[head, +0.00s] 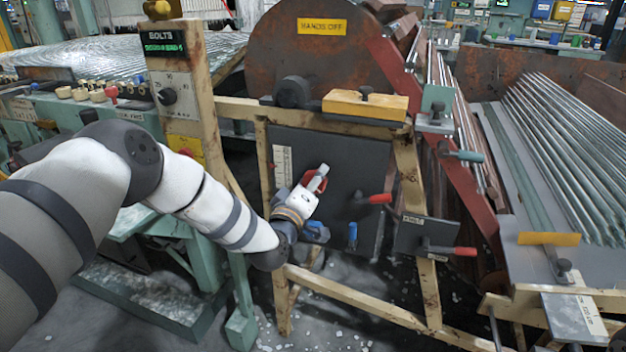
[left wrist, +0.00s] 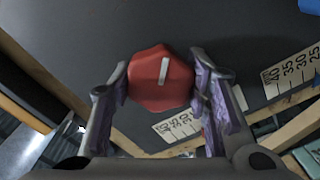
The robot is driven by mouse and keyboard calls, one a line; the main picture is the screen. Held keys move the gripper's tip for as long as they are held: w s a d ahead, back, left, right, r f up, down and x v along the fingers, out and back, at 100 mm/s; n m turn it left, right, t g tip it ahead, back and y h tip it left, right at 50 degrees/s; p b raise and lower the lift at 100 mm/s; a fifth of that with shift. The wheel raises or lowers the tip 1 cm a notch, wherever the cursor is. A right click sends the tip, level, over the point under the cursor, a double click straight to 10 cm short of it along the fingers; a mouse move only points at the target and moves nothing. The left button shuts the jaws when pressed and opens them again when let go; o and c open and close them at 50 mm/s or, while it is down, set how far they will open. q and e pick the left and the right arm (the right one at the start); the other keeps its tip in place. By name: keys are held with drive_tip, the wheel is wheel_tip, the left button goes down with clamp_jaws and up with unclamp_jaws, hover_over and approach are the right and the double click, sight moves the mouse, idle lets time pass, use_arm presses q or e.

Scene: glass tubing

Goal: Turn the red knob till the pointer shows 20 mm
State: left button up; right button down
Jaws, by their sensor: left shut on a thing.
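The red knob (left wrist: 157,92) is on a dark upright panel (head: 340,155) and carries a white line, tilted a little from upright in the left wrist view. My left gripper (head: 317,182) is shut on the knob, with a finger on each side of it. In the head view the gripper hides most of the knob. A white number scale (head: 283,166) is on the panel's left part. The left wrist view shows one scale (left wrist: 180,125) beside the gripper and another (left wrist: 292,68) at right. I cannot make out the pointer or its reading. My right gripper is out of view.
A red handle (head: 375,199) and a blue handle (head: 352,236) stick out close to the right of my gripper. A smaller plate (head: 415,237) with a red handle is farther right. A wooden frame (head: 408,180) surrounds the panel, with a yellow block (head: 365,104) on top.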

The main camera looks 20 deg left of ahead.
use_arm(q)
drive_tip(key=m, duration=0.4)
drive_tip(key=m+p, duration=0.1)
drive_tip(key=m, duration=0.1)
drive_tip(key=shift+r, duration=0.25)
drive_tip(key=m, duration=0.6)
drive_tip(key=shift+d+m+p, duration=0.1)
drive_tip(key=shift+m+p, duration=0.2)
drive_tip(key=shift+m, duration=0.1)
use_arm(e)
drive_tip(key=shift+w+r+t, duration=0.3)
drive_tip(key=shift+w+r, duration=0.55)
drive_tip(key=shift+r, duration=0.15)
use_arm(q)
drive_tip(key=shift+f, duration=0.1)
drive_tip(key=o, duration=1.2)
drive_tip(key=shift+c, duration=0.2)
drive_tip(key=s, duration=1.2)
drive_tip(key=shift+a, duration=0.2)
